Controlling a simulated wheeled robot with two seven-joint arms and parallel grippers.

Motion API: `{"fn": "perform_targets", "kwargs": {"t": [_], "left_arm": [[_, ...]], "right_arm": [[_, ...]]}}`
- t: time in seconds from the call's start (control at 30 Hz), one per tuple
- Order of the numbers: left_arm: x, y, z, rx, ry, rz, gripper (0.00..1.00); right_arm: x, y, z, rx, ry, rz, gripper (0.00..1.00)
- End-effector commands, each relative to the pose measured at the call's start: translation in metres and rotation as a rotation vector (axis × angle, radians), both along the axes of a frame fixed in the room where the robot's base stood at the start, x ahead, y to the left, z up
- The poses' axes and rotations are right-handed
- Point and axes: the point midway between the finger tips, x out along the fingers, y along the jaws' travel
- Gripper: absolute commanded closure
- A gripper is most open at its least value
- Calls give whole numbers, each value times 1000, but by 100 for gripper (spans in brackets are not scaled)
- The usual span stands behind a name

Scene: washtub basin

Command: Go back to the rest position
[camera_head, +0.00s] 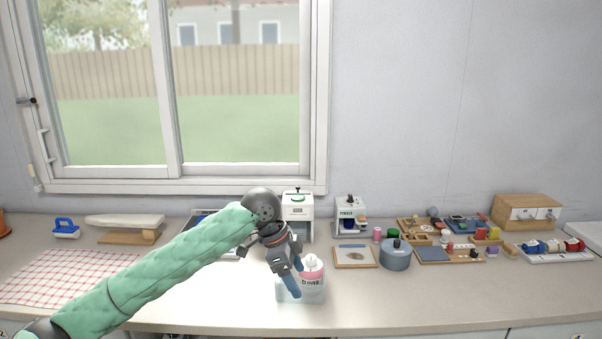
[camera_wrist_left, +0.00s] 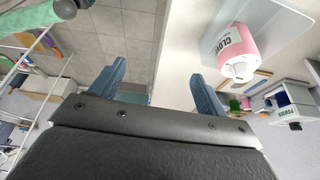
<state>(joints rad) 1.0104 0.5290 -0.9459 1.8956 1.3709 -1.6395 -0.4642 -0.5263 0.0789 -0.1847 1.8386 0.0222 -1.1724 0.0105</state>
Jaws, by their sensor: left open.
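My left arm, in a green sleeve, reaches in from the left in the head view. Its gripper (camera_head: 290,281) is over the counter, in front of and left of a pink and white bottle (camera_head: 312,275). In the left wrist view the two blue fingers of the gripper (camera_wrist_left: 155,85) are spread, with nothing between them. There the bottle (camera_wrist_left: 240,48) is to the right of the fingers, outside them. The bottle stands on a pale clear tray (camera_head: 314,295), partly hidden by the gripper. My right gripper is out of view.
Behind stand a white dispenser (camera_head: 298,206) and a small white machine (camera_head: 350,215). To the right are a grey-blue pot (camera_head: 396,256), wooden trays of small items and a wooden drawer box (camera_head: 526,212). A checked cloth (camera_head: 60,277) lies on the left. The front counter right of the bottle is clear.

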Motion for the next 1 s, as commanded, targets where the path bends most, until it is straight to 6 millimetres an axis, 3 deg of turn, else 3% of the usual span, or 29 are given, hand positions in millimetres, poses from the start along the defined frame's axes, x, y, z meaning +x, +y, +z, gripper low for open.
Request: {"fn": "perform_targets", "kwargs": {"t": [0.47, 0.67, 1.0], "left_arm": [[-21, -13, -38, -37, -2, 47, 25], [-39, -21, -67, -69, -3, 98, 25], [-78, -27, -121, -140, -1, 249, 25]], "right_arm": [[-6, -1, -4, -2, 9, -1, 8], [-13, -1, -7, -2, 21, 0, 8], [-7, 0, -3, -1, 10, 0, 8]]}}
